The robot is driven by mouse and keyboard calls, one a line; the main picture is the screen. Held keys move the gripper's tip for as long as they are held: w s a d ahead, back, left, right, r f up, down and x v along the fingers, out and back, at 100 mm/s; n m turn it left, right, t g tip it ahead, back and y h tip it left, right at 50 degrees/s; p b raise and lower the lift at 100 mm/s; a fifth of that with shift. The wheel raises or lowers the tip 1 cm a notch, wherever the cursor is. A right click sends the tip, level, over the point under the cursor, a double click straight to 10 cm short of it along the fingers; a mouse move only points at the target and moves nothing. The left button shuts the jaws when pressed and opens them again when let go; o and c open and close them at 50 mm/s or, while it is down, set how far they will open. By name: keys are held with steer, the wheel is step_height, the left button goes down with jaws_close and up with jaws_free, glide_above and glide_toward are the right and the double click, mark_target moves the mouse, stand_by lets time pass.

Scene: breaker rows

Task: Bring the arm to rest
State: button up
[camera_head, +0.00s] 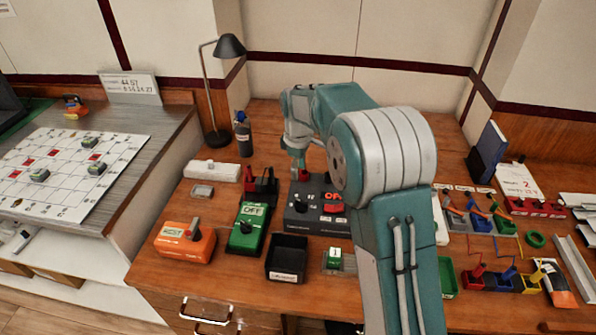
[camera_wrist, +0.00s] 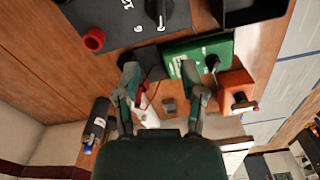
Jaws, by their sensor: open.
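My arm (camera_head: 385,155) reaches up from the bottom of the head view and bends over to the left above the desk. My gripper (camera_head: 299,163) points down near the back of a dark grey control box (camera_head: 297,222) with a red knob. The arm hides part of that box. In the wrist view my gripper (camera_wrist: 160,72) has its two fingers spread apart, with nothing between them. The dark box (camera_wrist: 125,22) and its red knob (camera_wrist: 95,39) show beyond the fingers at upper left.
A green OFF box (camera_head: 248,228), an orange box (camera_head: 185,241) and a black tray (camera_head: 287,259) stand left and in front. A lamp (camera_head: 228,48) and dark bottle (camera_head: 243,134) stand behind. Small coloured breakers (camera_head: 480,222) fill the right side. Bare wood lies behind the arm.

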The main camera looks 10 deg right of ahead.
steer(key=s+d+r+m+t, duration=0.1)
steer(key=s+d+r+m, duration=0.15)
steer(key=s+r, duration=0.45)
steer(key=s+d+r+m+t, duration=0.2)
steer(key=s+r+m, duration=0.1)
steer(key=s+r, duration=0.4)
steer(key=s+d+m+t, duration=0.1)
steer(key=s+m, duration=0.2)
steer(key=s, duration=0.7)
steer(key=s+d+f+m+t, duration=0.1)
steer(key=s+d+m, duration=0.1)
steer(key=s, duration=0.7)
steer(key=shift+s+m+t, duration=0.3)
steer(key=shift+s+m, duration=0.1)
steer(key=shift+m, duration=0.45)
